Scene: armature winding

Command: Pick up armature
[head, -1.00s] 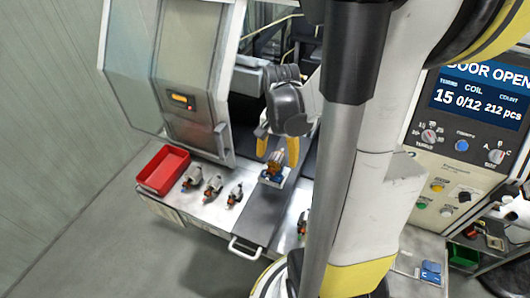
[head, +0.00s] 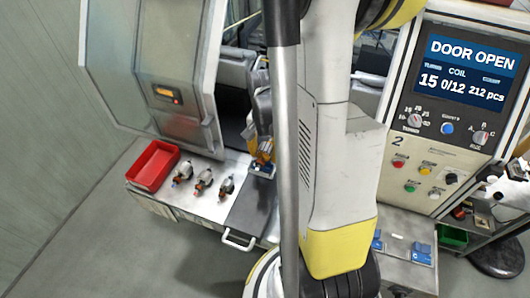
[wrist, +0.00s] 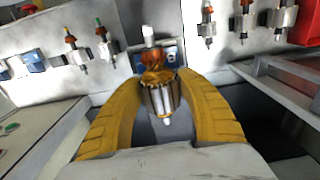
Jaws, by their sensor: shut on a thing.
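The armature (wrist: 160,92) has a silver core, copper-orange windings and a pale shaft. In the wrist view it stands between the two yellow fingers of my gripper (wrist: 163,100), which are shut on it. In the head view the armature (head: 264,151) is at the inner end of the dark strip, just above a small blue-and-white holder (head: 262,170). My gripper (head: 259,148) is around it there, partly hidden behind my arm. I cannot tell whether the armature is clear of the holder.
A red bin (head: 153,165) sits at the bench's left end. The machine door (head: 160,75) is behind; the control panel (head: 440,130) at right reads DOOR OPEN.

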